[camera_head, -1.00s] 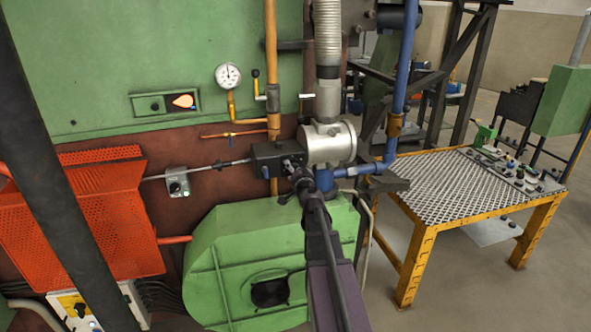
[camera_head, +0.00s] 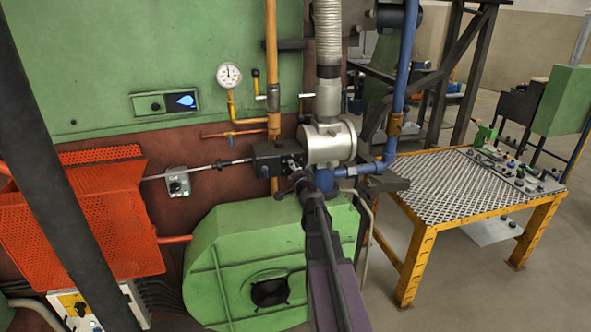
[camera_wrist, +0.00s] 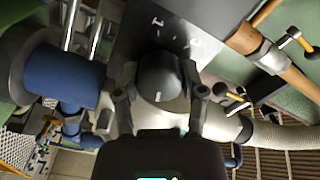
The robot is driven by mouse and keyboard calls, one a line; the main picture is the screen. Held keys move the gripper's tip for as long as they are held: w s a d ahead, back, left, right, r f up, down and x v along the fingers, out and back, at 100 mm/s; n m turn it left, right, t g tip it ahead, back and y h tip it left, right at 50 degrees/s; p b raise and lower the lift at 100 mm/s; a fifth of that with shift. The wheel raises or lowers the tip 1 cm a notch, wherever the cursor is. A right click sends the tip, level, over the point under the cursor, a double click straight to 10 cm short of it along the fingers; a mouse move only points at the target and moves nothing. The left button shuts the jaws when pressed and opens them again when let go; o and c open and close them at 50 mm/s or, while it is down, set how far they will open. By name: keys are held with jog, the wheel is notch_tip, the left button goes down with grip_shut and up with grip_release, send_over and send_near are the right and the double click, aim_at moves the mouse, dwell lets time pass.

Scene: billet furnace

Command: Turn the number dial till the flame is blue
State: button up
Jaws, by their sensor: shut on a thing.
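The number dial (camera_wrist: 160,77) is a dark round knob on a black box, seen in the wrist view with pale marks on the box face beyond it. In the head view the black box (camera_head: 266,158) sits beside the silver valve body, and my gripper hides most of the dial. My gripper (camera_wrist: 161,98) has one finger on each side of the dial and is shut on it; it also shows in the head view (camera_head: 296,172). The flame window (camera_head: 186,101) on the green furnace wall shows a blue flame.
A silver valve body (camera_head: 328,142) and blue pipe (camera_head: 376,166) stand close to the right of my gripper. A green blower housing (camera_head: 235,250) lies below. A yellow-framed table (camera_head: 420,250) stands at the right.

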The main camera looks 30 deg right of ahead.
jog(key=m, duration=0.4)
jog(key=shift+m, duration=0.4)
jog(key=o, duration=1.1)
jog(key=shift+o, duration=0.2)
jog(key=shift+s, duration=0.1)
jog(key=v, duration=1.1)
jog(key=shift+s, duration=0.4)
jog(key=shift+a, duration=0.1)
